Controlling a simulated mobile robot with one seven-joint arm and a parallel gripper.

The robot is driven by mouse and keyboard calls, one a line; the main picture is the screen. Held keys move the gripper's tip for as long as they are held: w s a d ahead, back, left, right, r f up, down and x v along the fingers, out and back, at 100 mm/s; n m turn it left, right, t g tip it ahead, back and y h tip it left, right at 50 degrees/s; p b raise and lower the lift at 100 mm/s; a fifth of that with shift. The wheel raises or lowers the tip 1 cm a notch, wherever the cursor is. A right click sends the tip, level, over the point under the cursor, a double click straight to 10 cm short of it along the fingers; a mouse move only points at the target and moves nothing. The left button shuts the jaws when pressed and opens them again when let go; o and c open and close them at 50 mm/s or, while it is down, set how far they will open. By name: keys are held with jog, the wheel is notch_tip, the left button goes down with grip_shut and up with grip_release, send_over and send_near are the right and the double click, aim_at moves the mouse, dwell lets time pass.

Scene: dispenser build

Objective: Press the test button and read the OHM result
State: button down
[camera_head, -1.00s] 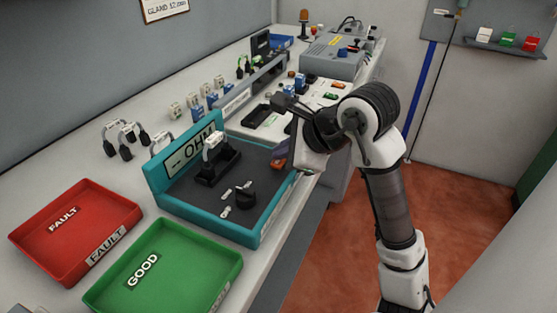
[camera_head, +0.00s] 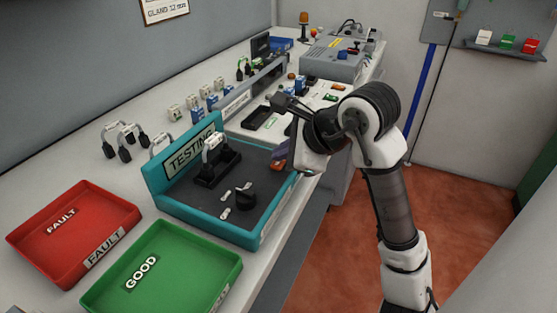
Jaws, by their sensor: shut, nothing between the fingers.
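The teal tester (camera_head: 232,238) stands on the bench, and its display (camera_head: 190,150) reads "TESTING". A white and black part with a looped handle (camera_head: 213,142) sits in the black holder (camera_head: 217,168) on the tester's dark deck. A black knob (camera_head: 245,197) is near the deck's front, with small light plates beside it. I cannot tell which piece is the test button. My gripper (camera_head: 278,102) is shut and empty, behind and to the right of the tester, clear of its deck.
A red FAULT tray (camera_head: 35,218) and a green GOOD tray (camera_head: 215,262) lie in front of the tester. Several looped parts (camera_head: 125,135) stand on the bench to its left. A black tray (camera_head: 255,118) and a grey box (camera_head: 330,62) are farther back.

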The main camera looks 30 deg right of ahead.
jog(key=shift+r, duration=0.65)
jog(key=shift+r, duration=0.1)
notch_tip(320, 180, up, 5)
jog(key=shift+f+p, duration=0.1)
jog(key=shift+p, duration=1.05)
jog(key=shift+s, duration=0.1)
